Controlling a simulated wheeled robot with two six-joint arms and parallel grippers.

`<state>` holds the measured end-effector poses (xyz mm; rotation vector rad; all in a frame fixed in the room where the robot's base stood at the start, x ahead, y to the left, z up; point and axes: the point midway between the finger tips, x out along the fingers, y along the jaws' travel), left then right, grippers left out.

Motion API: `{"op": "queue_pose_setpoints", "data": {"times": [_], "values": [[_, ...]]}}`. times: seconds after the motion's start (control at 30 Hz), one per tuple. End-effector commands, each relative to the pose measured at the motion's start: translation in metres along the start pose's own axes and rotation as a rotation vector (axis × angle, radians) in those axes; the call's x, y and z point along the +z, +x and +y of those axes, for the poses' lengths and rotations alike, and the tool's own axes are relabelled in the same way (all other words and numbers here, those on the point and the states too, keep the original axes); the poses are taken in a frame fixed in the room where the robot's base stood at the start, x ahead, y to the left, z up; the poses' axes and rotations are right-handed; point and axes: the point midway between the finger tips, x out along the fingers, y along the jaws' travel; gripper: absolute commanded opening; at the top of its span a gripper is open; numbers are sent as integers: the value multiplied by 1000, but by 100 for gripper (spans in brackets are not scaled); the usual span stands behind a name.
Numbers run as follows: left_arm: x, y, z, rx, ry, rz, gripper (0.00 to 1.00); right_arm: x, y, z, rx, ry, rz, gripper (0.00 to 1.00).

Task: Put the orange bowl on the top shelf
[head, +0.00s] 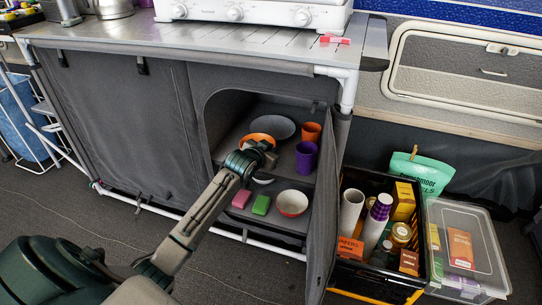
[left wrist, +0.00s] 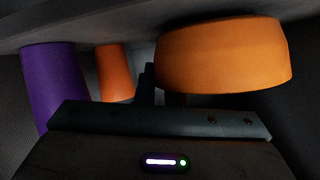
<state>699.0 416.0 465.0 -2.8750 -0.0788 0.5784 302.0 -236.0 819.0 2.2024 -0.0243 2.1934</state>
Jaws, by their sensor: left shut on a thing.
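The orange bowl (head: 256,137) is inside the open cabinet at the level of the upper shelf (head: 290,163). My left gripper (head: 262,149) reaches into the cabinet and is shut on the bowl's near side. In the left wrist view, the bowl (left wrist: 225,55) fills the upper right, with a dark finger against its left part. I cannot tell whether the bowl touches the shelf or hangs just above it. My right gripper is in neither view.
The upper shelf also holds a dark plate (head: 273,126), an orange cup (head: 311,131) and a purple cup (head: 305,157). Below are a pink sponge (head: 241,199), a green sponge (head: 261,205) and a red-and-white bowl (head: 292,203). A filled black crate (head: 352,278) stands right of the open cabinet door (head: 322,220).

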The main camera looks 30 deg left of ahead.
Motion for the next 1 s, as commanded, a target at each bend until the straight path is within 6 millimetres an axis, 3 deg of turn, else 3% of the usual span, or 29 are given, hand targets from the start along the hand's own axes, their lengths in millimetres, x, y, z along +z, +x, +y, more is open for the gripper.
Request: {"op": "queue_pose_setpoints", "data": {"times": [0.03,0.37,0.4,0.5,0.83,1.0], "values": [[8,3,2,0,0,1,0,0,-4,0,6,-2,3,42],[8,4,2,0,0,0,0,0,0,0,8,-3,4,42],[9,4,2,0,0,0,11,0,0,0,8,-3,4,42],[9,4,2,0,0,0,30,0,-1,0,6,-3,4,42],[7,3,2,0,1,2,31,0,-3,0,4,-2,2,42],[4,-19,1,0,3,1,31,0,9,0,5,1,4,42]]}}
